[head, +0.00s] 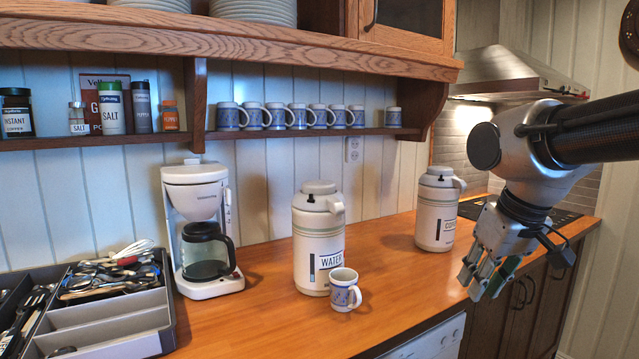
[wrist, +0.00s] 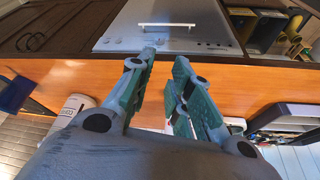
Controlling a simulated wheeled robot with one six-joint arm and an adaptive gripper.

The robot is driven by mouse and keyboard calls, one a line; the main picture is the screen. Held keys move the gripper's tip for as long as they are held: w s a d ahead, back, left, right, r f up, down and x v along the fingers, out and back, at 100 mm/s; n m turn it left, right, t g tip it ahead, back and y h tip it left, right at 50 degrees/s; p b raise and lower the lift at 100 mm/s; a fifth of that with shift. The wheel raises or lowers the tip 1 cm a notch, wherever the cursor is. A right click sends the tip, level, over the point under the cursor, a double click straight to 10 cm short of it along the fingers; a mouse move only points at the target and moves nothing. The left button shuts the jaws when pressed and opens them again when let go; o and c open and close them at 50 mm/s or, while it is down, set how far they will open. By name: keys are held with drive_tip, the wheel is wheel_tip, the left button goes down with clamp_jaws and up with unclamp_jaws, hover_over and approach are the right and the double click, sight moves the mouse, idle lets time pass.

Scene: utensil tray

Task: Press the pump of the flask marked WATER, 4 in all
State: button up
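The flask marked WATER (head: 319,240) is white with a grey lid and stands upright on the wooden counter. Its pump top (head: 318,189) is grey, with a spout pointing right. A patterned mug (head: 344,290) stands in front of it, below the spout side. A second, similar flask (head: 436,210) stands farther right, its label too small to read surely. My gripper (head: 477,285) is at the right, over the counter's front edge, apart from both flasks. In the wrist view its two fingers (wrist: 165,62) are apart with nothing between them.
A coffee maker (head: 202,230) stands left of the WATER flask, and a utensil tray (head: 110,322) is at the far left. A shelf with several mugs (head: 270,116) hangs above. Counter space between the two flasks is clear.

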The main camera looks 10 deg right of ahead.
clamp_jaws()
idle(1.0)
